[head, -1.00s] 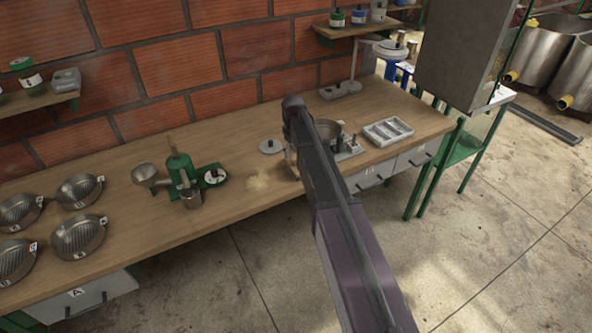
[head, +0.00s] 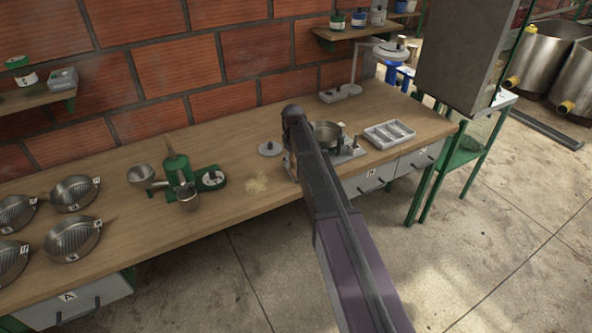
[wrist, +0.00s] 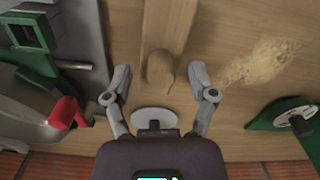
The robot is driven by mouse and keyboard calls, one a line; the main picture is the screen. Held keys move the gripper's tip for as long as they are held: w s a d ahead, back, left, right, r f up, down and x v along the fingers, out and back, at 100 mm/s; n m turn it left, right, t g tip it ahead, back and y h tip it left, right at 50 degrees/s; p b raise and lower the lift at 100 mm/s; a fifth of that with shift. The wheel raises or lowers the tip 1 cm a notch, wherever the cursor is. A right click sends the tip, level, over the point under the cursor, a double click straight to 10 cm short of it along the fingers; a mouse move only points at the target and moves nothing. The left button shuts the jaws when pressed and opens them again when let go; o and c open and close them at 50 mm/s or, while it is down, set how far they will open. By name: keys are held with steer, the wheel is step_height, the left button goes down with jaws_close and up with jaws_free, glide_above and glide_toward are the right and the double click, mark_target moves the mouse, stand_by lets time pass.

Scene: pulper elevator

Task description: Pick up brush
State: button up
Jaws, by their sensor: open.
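A wooden piece, which looks like the brush (wrist: 166,30), shows in the wrist view from the top edge to a rounded end near the middle. Its bristles do not show. My gripper (wrist: 160,74) is open, with one finger on each side of that rounded end. Gaps show on both sides, and I cannot tell how far above it the fingers are. In the head view my dark arm hides most of the gripper and the brush.
Pale powder (head: 256,184) lies on the wooden bench (head: 225,135), near a grey disc (head: 270,148). A green hand device (head: 178,175) and several metal pans stand left. A metal bowl (head: 326,134) on a machine and a grey tray (head: 390,132) are right of the arm.

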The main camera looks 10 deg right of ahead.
mark_target(294, 160)
jaws_close()
steer(key=shift+r, duration=0.15)
stand_by(0.4)
step_height(294, 160, up, 3)
steer(key=p, duration=0.3)
steer(key=shift+r, duration=0.1)
steer(key=shift+s+r+p, duration=0.25)
steer(key=shift+p, duration=0.2)
steer(key=s+r+p, duration=0.1)
steer(key=s, duration=1.4)
steer(key=shift+s, duration=0.25)
steer(key=shift+d, duration=0.1)
